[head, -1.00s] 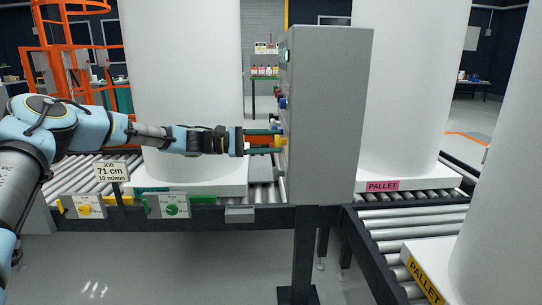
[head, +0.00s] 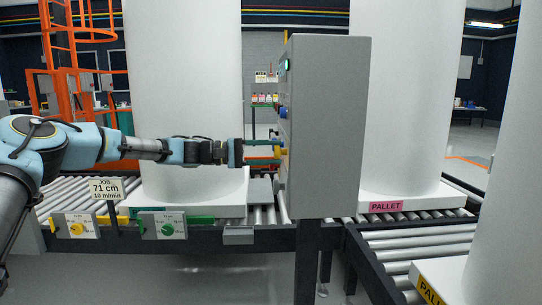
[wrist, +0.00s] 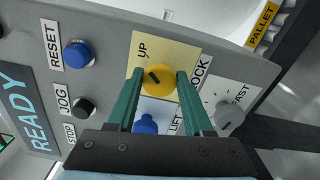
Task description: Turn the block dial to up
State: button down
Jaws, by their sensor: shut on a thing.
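The yellow block dial (wrist: 158,79) sits on a yellow plate on the grey control panel (head: 331,130), with UP above it and a partly covered word ending in LOCK at its right. A short dark mark on the dial slants toward the upper left, roughly toward UP. My gripper (wrist: 160,76) has its green fingers shut on the dial, one on each side. In the head view my gripper (head: 274,148) reaches the panel's left face from the left; the dial is mostly hidden there.
A blue lift knob (wrist: 146,124) lies close below the dial, partly behind my gripper. A grey knob (wrist: 229,114) by FAST is at right; a blue reset button (wrist: 77,55) and black jog button (wrist: 83,107) are at left. Large white tanks (head: 185,90) stand on roller conveyors.

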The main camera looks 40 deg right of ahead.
jog(key=shift+f, duration=0.1)
jog(key=shift+c, duration=1.5)
grip_release()
jog(key=b+v, duration=0.1)
jog(key=v, duration=0.9)
jog(key=shift+w+a, duration=0.25)
jog(key=shift+a, duration=0.05)
